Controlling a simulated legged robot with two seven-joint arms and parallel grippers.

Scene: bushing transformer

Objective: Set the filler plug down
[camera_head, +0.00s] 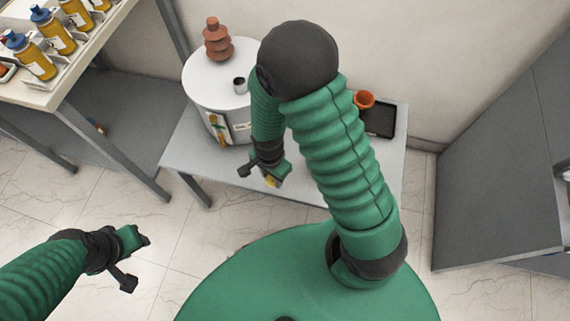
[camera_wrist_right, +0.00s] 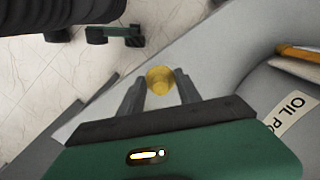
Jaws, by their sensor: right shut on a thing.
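The yellow filler plug (camera_wrist_right: 160,80) sits between the fingertips of my right gripper (camera_wrist_right: 160,90), which is shut on it. In the head view a bit of the plug (camera_head: 270,181) shows below my right gripper (camera_head: 271,175), over the front part of the grey bench (camera_head: 187,150). I cannot tell whether the plug touches the bench top. The white transformer tank (camera_head: 212,92) stands behind, with a dark filler opening (camera_head: 240,84) on its lid. My left gripper (camera_head: 143,241) is low at the left, over the floor; whether its fingers are apart is unclear.
A brown ribbed bushing (camera_head: 217,42) stands on the tank lid. A black tray (camera_head: 381,120) and an orange cup (camera_head: 364,99) are at the bench's right. A table with several yellow bottles (camera_head: 36,62) is at the upper left. Bare bench lies around the plug.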

